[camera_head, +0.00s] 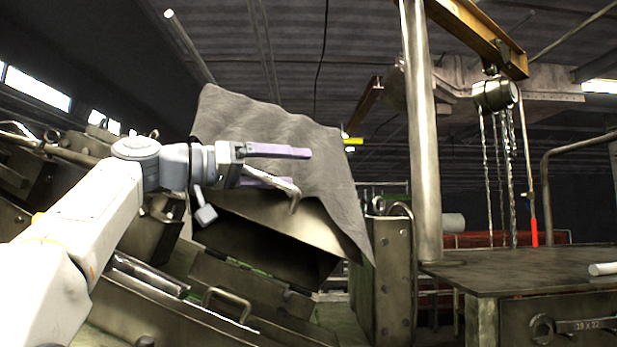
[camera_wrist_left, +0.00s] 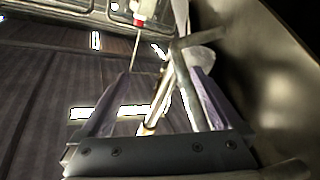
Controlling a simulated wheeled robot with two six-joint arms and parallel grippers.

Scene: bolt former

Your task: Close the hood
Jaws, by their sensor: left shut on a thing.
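The hood (camera_head: 240,115) is a large grey, dented metal cover, raised and tilted over a dark opening in the machine. A bent metal handle (camera_head: 294,195) sticks out at its lower edge. In the left wrist view the bar-like handle (camera_wrist_left: 188,85) runs between the two fingers (camera_wrist_left: 158,72). The fingers hide part of the handle and where it joins the hood. My right gripper is not in view.
The machine body with a small grab handle (camera_head: 228,302) lies below the hood. A metal post (camera_head: 420,130) and a steel bench (camera_head: 530,265) stand to the right. A chain hoist (camera_head: 495,95) hangs above the bench.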

